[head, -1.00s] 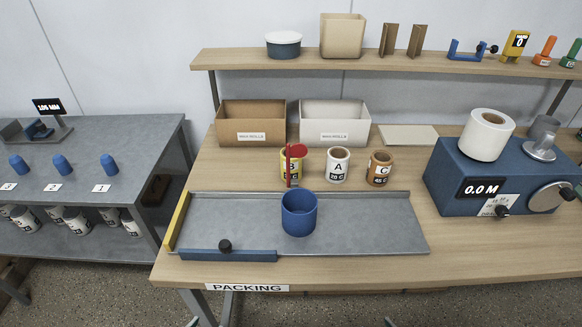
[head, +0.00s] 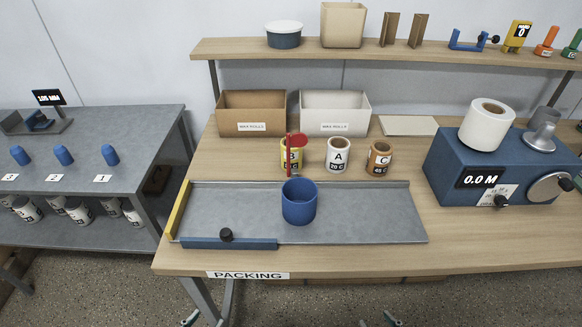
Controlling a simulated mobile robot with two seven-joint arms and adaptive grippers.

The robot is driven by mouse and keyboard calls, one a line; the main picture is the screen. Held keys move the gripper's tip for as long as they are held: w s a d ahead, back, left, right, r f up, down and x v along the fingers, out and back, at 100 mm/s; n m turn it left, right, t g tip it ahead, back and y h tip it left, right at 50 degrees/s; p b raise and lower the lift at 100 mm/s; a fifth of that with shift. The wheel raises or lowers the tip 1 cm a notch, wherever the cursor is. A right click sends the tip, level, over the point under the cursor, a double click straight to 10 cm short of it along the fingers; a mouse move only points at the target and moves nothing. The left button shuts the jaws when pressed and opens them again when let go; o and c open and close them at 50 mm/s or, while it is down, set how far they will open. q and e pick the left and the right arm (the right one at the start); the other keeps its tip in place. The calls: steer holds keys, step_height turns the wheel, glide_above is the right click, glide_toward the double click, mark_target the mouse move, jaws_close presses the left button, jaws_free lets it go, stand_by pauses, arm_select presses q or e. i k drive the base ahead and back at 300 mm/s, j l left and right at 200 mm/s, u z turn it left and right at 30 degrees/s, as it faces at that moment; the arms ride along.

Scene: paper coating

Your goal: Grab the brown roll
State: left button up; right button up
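The brown roll (head: 380,158), labelled C, stands upright on the wooden packing table, behind the grey tray (head: 350,212). It is the rightmost in a row with a white roll (head: 338,155) labelled A and a yellow roll (head: 291,158) labelled B. A red flag-like part partly covers the yellow roll. Only small tips of my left gripper (head: 190,318) and my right gripper (head: 391,319) show at the bottom edge, in front of and below the table and well away from the brown roll. Their opening cannot be made out.
A blue cup (head: 299,202) stands on the tray. Two bins, brown (head: 252,113) and white (head: 335,114), stand behind the rolls. A blue machine (head: 490,165) with a large white roll is at right. A shelf (head: 380,50) runs above the back.

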mark_target(379, 159)
steer(key=l, duration=1.35)
steer(key=k, duration=0.05)
